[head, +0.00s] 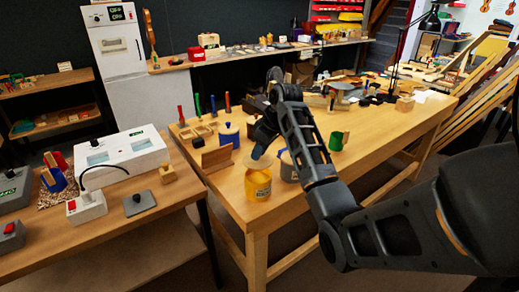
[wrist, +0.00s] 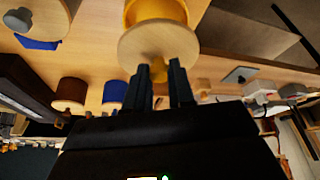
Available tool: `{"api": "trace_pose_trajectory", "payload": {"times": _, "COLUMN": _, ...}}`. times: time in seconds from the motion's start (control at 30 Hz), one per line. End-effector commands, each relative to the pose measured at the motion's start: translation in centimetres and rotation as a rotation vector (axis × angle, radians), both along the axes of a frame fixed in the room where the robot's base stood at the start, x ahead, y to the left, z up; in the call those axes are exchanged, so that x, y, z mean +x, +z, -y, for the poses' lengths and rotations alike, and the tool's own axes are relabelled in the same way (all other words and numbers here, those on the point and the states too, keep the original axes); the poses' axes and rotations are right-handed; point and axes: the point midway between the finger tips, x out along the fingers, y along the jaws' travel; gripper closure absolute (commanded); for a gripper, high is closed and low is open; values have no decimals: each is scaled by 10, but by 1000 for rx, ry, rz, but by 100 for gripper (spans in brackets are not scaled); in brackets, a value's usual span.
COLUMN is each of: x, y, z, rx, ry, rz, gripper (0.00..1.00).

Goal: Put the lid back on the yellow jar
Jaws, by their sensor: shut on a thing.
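The yellow jar (head: 257,184) stands upright near the front left corner of the wooden bench, with a label on its front. My gripper (head: 260,151) is just above it, reaching down from the arm. It is shut on the round lid (head: 262,162), which is tilted at the jar's mouth. In the wrist view, the pale wooden lid (wrist: 150,45) is at the fingertips of my gripper (wrist: 161,72), overlapping the yellow jar (wrist: 156,10). The lid hides most of the mouth, so I cannot tell whether lid and rim touch.
A grey jar (head: 289,168) stands close to the right of the yellow jar. A blue jar (head: 228,135) and a wooden block (head: 217,158) are behind to the left. A green mug (head: 337,141) is to the right. The bench's front edge is near the jar.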

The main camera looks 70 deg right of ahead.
Motion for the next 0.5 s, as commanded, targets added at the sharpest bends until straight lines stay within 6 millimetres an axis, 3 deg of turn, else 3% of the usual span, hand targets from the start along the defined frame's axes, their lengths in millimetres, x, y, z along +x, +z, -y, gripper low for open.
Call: {"api": "trace_pose_trajectory", "payload": {"times": 0.5, "x": 0, "y": -45, "z": 0, "rx": 1, "ry": -1, "rz": -1, "gripper": 100}}
